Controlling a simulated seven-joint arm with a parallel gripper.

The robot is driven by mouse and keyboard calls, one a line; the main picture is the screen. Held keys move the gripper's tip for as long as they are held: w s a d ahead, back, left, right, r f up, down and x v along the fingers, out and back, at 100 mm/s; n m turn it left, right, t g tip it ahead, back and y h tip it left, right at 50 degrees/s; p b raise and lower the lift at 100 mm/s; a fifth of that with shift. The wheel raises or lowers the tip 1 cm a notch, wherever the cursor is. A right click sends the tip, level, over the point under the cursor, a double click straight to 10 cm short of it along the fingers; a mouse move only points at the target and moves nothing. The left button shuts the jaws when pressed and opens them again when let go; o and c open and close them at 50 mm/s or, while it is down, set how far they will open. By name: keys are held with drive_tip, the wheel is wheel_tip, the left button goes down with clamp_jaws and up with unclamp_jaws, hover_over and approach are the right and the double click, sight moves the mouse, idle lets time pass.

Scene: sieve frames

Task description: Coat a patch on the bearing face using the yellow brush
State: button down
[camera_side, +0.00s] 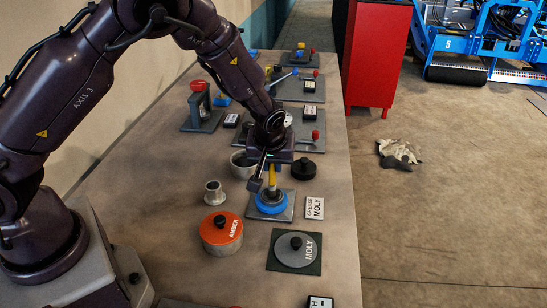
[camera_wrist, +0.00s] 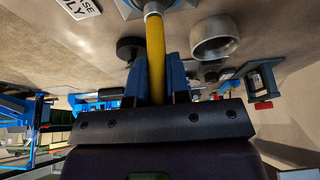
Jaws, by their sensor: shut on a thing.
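My gripper (camera_side: 264,178) is shut on the yellow handle of the brush (camera_side: 272,176). In the wrist view, the yellow brush (camera_wrist: 155,50) stands between the two blue fingers of my gripper (camera_wrist: 156,72). The handle points down, roughly upright, over a blue ring-shaped part (camera_side: 270,207) on a grey square plate (camera_side: 288,212). This ring-shaped part may be the bearing, with a grey centre. The brush tip is low at the centre; I cannot tell whether it touches, and no coating is clear. A grey MOLY lid with a black knob (camera_side: 296,247) lies on a dark plate.
An orange-lidded AMBER pot (camera_side: 221,232) and a grey flanged piece (camera_side: 214,192) stand left of the blue part. An open grey pot (camera_side: 240,165) and a black knobbed lid (camera_side: 303,168) stand behind.

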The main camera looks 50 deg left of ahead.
drive_tip(key=shift+s+d, duration=1.15)
wheel_tip(320, 180, up, 8)
